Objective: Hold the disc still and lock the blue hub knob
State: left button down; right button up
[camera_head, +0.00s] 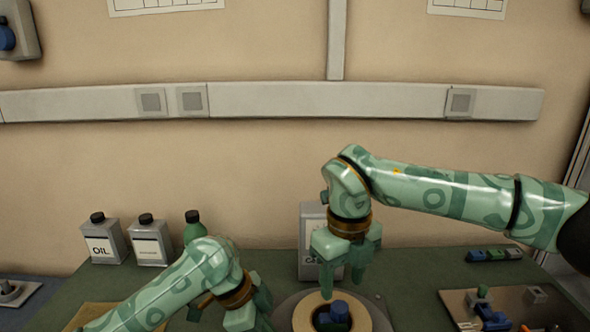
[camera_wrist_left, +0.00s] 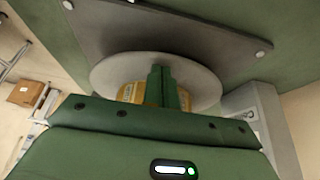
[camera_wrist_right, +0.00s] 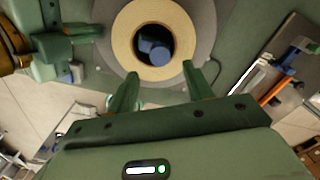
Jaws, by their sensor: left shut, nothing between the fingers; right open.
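The blue hub knob (camera_head: 338,313) sits in the middle of a tan tape roll (camera_head: 305,318) on a grey disc (camera_head: 284,312). The right wrist view shows the knob (camera_wrist_right: 156,47) inside the roll's dark hole, the roll (camera_wrist_right: 122,45) and the disc (camera_wrist_right: 206,30). My right gripper (camera_head: 340,285) is open, pointing down above the roll; its fingers (camera_wrist_right: 160,88) are apart with nothing between them. My left gripper (camera_head: 262,312) is shut and empty at the disc's left side. In the left wrist view its fingers (camera_wrist_left: 162,84) overlap the disc (camera_wrist_left: 108,72); contact is unclear.
A grey can (camera_head: 312,225) stands behind the roll. Two oil cans (camera_head: 102,242) and a green bottle (camera_head: 194,228) stand at the back left. A brown board with parts (camera_head: 460,303) lies at the right. Small coloured blocks (camera_head: 494,255) lie behind it.

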aim_at(340, 307)
jog(key=shift+f, duration=2.75)
jog(key=n, duration=2.4)
jog(key=shift+f, duration=0.4)
